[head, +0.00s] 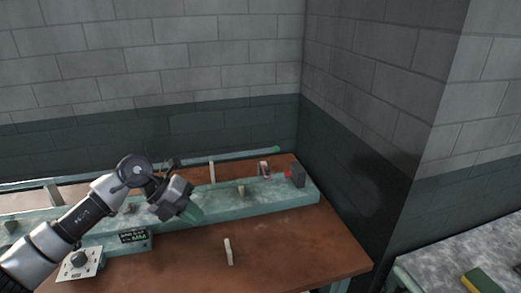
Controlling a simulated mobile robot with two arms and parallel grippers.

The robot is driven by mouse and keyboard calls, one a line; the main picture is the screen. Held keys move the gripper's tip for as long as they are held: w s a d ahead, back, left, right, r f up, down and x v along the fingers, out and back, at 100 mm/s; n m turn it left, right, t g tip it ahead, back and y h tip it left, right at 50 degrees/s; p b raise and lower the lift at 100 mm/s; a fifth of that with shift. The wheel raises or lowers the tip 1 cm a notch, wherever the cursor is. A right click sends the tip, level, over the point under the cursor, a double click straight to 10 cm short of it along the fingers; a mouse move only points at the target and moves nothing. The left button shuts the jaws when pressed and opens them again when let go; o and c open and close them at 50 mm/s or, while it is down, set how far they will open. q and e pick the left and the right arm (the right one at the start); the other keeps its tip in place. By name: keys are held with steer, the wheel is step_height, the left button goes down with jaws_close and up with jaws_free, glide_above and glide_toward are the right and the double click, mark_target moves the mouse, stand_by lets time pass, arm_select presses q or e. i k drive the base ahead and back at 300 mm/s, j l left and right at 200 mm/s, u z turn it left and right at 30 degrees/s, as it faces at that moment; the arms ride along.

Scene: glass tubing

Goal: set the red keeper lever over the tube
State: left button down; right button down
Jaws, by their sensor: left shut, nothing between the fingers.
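My left gripper (182,203) reaches in from the left and is shut and empty, just above the long pale-green bench rail (225,205). A small red part (288,175), which looks like the keeper lever, sits beside a dark block at the right end of the rail, well right of the gripper. Its exact pose is too small to tell. A long thin tube (240,155) with a green tip runs behind the rail. My right gripper is out of view.
The dark block (298,176) and a small pale piece with a red mark (264,170) stand near the rail's right end. Grey pegs (241,191) rise from the rail.

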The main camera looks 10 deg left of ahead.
mark_target(266, 170)
steer(key=i, duration=1.1)
